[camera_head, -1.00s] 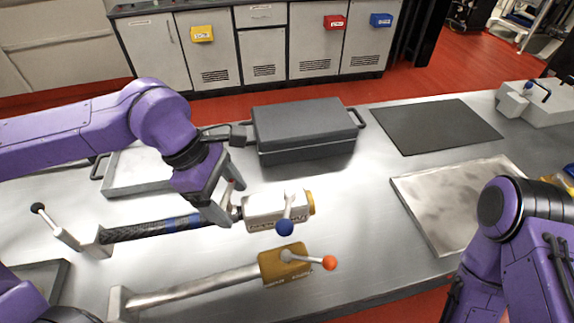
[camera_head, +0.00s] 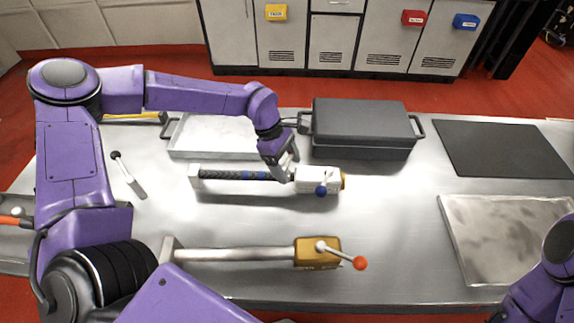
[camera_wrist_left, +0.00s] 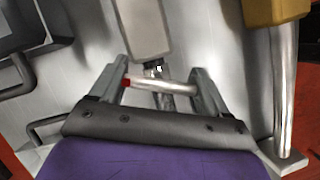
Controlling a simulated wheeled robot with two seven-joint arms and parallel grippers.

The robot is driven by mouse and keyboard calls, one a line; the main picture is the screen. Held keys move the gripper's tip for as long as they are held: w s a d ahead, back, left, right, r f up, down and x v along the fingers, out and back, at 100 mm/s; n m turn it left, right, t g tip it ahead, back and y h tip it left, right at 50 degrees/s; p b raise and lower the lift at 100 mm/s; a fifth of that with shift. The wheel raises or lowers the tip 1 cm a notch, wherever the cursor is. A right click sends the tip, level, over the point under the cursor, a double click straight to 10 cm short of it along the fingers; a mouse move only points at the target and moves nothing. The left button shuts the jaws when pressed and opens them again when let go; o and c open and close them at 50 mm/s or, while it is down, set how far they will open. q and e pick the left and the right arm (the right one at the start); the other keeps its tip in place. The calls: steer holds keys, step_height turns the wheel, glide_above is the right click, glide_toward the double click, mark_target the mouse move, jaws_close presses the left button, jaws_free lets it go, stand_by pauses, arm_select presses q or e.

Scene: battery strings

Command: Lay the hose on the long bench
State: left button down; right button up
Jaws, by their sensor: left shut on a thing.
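The long bench (camera_head: 400,240) is a pale metal top across the head view. A dark braided hose with blue bands (camera_head: 235,174) lies along its middle, between a pale end block and a white valve block (camera_head: 318,179) with a blue-knobbed lever. My left gripper (camera_head: 285,172) is low over the hose's right end, beside the white block. In the left wrist view, a short pale rod with a red end (camera_wrist_left: 165,86) spans between the fingers of my left gripper (camera_wrist_left: 160,90), below the white block (camera_wrist_left: 145,28). Whether the rod joins the hose is unclear. My right gripper is outside the frames.
A silver pipe (camera_head: 235,254) with a gold valve block (camera_head: 315,251) lies in front. A dark grey case (camera_head: 360,125) and a pale tray (camera_head: 215,135) stand behind. A black mat (camera_head: 500,148) and a grey plate (camera_head: 500,235) lie to the right. A black-knobbed lever (camera_head: 127,175) is at left.

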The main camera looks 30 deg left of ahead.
arm_select(q)
steer(key=shift+f, duration=0.7)
steer(key=shift+f, duration=0.1)
jaws_free()
steer(key=shift+s+f, duration=0.1)
steer(key=shift+r, duration=0.3)
steer(key=shift+a+r, duration=0.15)
steer(key=shift+r, duration=0.2)
steer(key=b+v, duration=0.1)
steer(key=v, duration=1)
